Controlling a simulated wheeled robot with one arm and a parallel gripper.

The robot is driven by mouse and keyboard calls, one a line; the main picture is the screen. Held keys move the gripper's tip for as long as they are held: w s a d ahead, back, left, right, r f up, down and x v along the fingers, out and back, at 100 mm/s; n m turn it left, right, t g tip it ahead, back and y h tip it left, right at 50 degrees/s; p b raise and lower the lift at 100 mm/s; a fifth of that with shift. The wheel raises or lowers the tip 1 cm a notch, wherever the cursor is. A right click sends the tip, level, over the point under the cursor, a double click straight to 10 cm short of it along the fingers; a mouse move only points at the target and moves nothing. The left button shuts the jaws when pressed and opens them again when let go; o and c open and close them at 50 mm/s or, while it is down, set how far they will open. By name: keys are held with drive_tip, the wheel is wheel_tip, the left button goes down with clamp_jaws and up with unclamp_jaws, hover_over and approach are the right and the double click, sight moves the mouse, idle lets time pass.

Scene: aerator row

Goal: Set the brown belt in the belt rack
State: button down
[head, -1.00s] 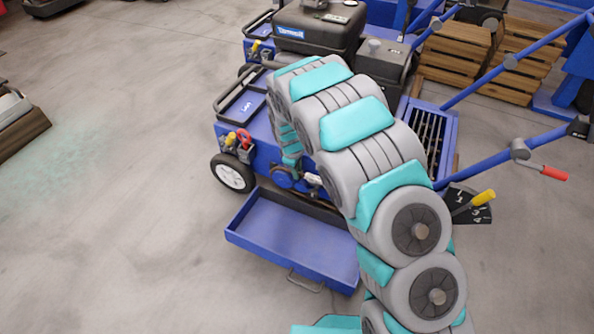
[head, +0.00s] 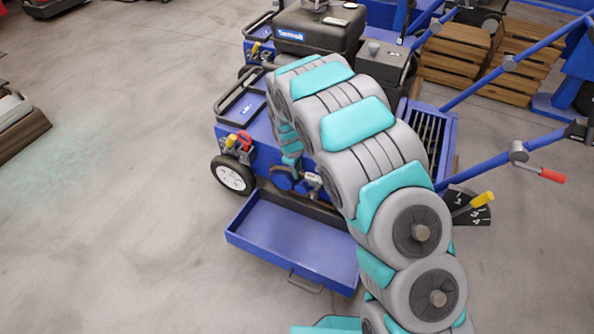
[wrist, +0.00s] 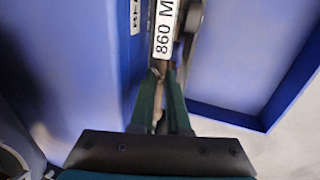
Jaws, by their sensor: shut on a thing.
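In the wrist view, my gripper (wrist: 163,105) points into a narrow gap beside a blue panel (wrist: 75,60). Its dark green fingers are shut on a narrow brownish strip, which I take for the brown belt (wrist: 158,72); only a little of it shows. A white label reading "860 M" (wrist: 164,30) is just beyond the fingertips, cut off by the frame. A partly visible label (wrist: 136,15) is on the panel edge. I cannot make out the belt rack as a separate thing. In the head view my arm hides the gripper's fingers and the belt.
A blue machine (head: 258,125) with a white-rimmed wheel (head: 233,175) stands under my arm. A shallow blue tray (head: 262,240) juts out low in front; its raised rim (wrist: 225,114) is right of my fingers. Wooden crates (head: 455,60) stand back right.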

drive_tip(key=shift+w+a, duration=0.15)
drive_tip(key=shift+a, duration=0.25)
idle(0.4)
drive_tip(key=shift+s+a+r+p, duration=0.15)
drive_tip(key=shift+s+a, duration=0.25)
drive_tip(key=shift+s, duration=0.6)
drive_tip(key=shift+s+a+p, duration=0.2)
drive_tip(key=shift+s+a, duration=0.2)
drive_tip(key=shift+s, duration=0.6)
idle(0.4)
drive_tip(key=c, duration=1.5)
unclamp_jaws()
drive_tip(key=shift+a, duration=0.1)
drive_tip(key=shift+s, duration=0.1)
clamp_jaws()
drive_tip(key=shift+s, duration=0.15)
drive_tip(key=shift+s+a+r, duration=0.15)
drive_tip(key=shift+s, duration=0.45)
drive_tip(key=shift+s+a+r, duration=0.1)
drive_tip(key=shift+s+a, duration=0.1)
drive_tip(key=shift+s, duration=0.35)
drive_tip(key=shift+s+a+r, duration=0.15)
drive_tip(key=shift+s, duration=0.45)
drive_tip(key=shift+r+p, duration=0.1)
drive_tip(key=shift+p, duration=0.2)
